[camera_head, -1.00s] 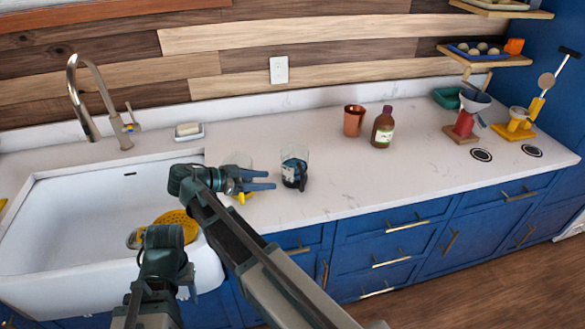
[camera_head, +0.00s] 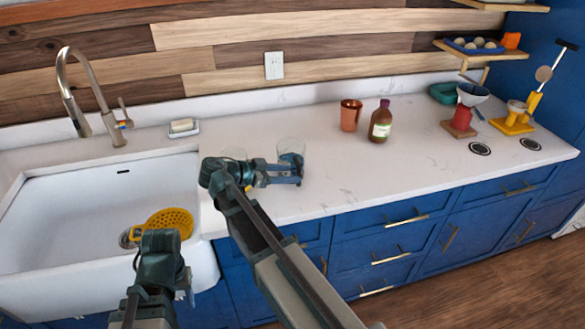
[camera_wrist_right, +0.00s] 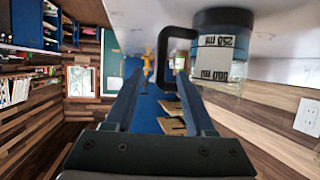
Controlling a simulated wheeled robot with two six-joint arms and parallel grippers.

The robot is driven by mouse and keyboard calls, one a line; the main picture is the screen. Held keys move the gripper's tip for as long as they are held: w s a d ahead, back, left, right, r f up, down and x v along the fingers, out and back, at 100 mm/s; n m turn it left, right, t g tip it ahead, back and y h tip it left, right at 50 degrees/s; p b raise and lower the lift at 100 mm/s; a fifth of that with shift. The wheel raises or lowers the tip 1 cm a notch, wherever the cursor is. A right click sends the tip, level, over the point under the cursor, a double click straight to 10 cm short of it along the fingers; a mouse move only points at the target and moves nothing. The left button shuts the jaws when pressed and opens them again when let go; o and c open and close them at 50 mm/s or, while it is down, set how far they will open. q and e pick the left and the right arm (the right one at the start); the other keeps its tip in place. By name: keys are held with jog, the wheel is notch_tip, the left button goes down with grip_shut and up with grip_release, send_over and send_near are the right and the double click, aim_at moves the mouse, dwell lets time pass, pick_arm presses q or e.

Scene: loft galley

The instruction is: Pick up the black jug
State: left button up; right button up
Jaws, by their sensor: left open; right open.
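The black jug (camera_head: 291,149) stands on the white counter just right of the sink. Its clear upper part shows in the head view, and my right gripper hides the lower part. In the right wrist view the jug (camera_wrist_right: 222,50) shows a black band, a white measuring label and a black loop handle. My right gripper (camera_head: 298,173) is open in front of the jug. In the wrist view the handle lies just ahead of the fingertips (camera_wrist_right: 160,82), close to the right finger; I cannot tell whether they touch. My left gripper (camera_head: 186,284) is low, in front of the sink.
A clear glass (camera_head: 234,154) stands partly behind my right arm. A copper cup (camera_head: 350,115) and a brown bottle (camera_head: 380,122) stand farther right. The sink (camera_head: 80,215) holds a yellow strainer (camera_head: 172,220).

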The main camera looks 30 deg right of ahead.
aim_at(299, 184)
jog(key=b+x, duration=0.1)
jog(key=x, duration=0.3)
jog(key=shift+a, duration=0.1)
jog(key=shift+d+f, duration=0.1)
jog(key=shift+d, duration=0.25)
grip_shut()
dwell(0.9)
